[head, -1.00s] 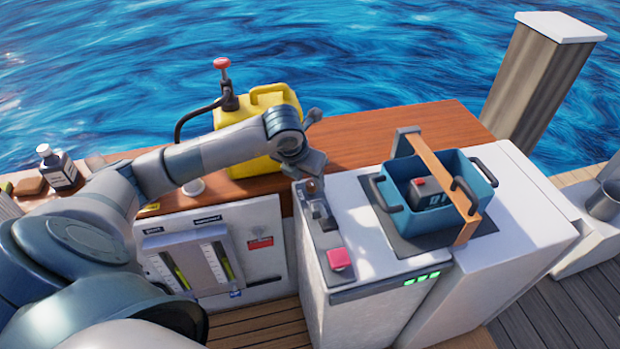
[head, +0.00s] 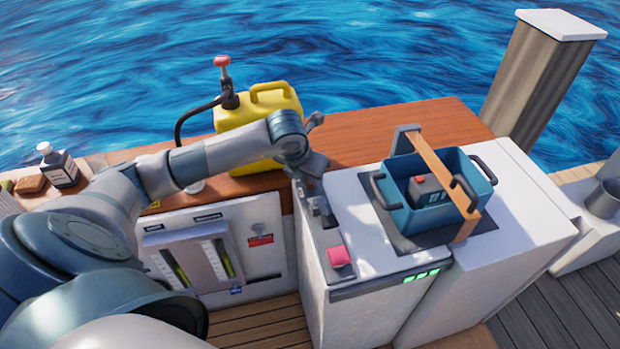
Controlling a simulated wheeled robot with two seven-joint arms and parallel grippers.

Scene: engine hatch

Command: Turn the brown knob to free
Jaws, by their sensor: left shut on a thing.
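My left gripper (head: 315,190) reaches down to the far end of the narrow grey panel (head: 328,235) on the left edge of the white cabinet (head: 350,195). Its jaws are shut at that spot, on what I take to be the brown knob. The knob itself is hidden by the fingers, so I cannot tell which way it points. A red-pink square control (head: 339,256) sits at the near end of the same panel, apart from the gripper. My right gripper is not in view.
A blue crate (head: 400,222) with a dark, red-topped item inside and a wooden bar across it stands right of the gripper. A yellow canister (head: 285,103) stands behind my left arm.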

